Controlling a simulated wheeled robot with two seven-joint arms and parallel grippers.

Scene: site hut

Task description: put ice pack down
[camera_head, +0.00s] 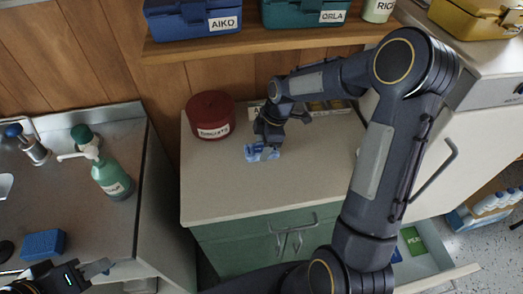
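The light blue ice pack (256,154) is at the back of the pale countertop (225,198), just right of a red round tin. My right gripper (268,145) points down at it from above and appears shut on it, its fingers partly hidden by the gripper body. I cannot tell whether the ice pack touches the countertop or hangs just above it. My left gripper (98,270) is at the bottom left edge, partly cut off, over the metal sink counter, away from the ice pack. Its opening is not clear.
The red tin (211,116) stands close left of the ice pack. Small items behind my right arm are partly hidden. A wooden shelf (190,48) holds labelled boxes above. The front countertop is clear.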

